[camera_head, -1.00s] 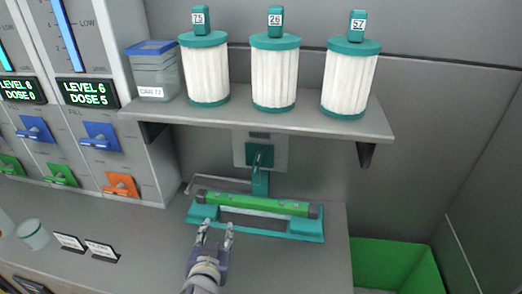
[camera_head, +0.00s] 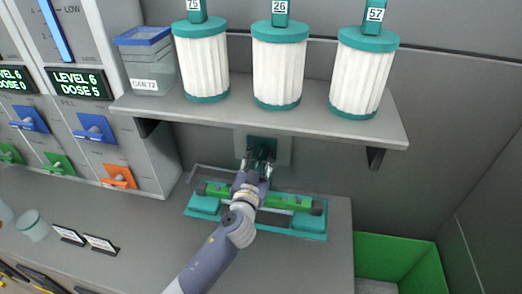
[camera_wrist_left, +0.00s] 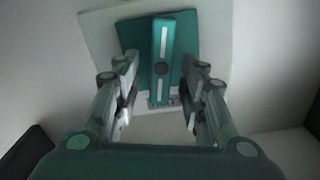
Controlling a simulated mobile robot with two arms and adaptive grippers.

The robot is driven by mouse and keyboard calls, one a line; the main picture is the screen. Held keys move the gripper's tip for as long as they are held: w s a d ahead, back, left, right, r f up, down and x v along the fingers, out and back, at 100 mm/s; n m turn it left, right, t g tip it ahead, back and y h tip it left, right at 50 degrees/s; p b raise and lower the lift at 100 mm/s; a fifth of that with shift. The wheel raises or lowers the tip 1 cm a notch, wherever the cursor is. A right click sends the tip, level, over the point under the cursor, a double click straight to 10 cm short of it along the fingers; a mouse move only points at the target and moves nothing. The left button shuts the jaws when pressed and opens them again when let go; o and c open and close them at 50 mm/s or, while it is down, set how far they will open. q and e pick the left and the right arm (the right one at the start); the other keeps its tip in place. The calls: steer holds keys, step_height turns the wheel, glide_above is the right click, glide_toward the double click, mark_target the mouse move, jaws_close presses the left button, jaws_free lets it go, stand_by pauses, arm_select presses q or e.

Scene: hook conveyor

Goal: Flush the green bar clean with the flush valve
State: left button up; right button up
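The green bar (camera_head: 285,202) lies across a teal cradle (camera_head: 306,228) on the counter, below the shelf. My left arm passes in front of its middle and hides that part. The flush valve (camera_head: 263,146) is a teal lever on a wall plate behind the cradle. In the left wrist view the lever (camera_wrist_left: 162,60) stands upright between the two fingers, with white marks on it. My left gripper (camera_head: 257,164) is open at the valve, its fingers on either side of the lever with gaps visible. My right gripper is not in view.
A shelf (camera_head: 330,126) overhangs the valve and carries white filter cartridges (camera_head: 278,66) and a blue-lidded container (camera_head: 147,65). A green bin (camera_head: 392,258) is at the right. Dosing panels (camera_head: 80,110) stand at the left.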

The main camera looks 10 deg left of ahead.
arm_select(q)
steer(key=shift+w+r, duration=0.1)
steer(key=shift+w, duration=0.8)
steer(key=shift+c, duration=1.1)
jaws_close()
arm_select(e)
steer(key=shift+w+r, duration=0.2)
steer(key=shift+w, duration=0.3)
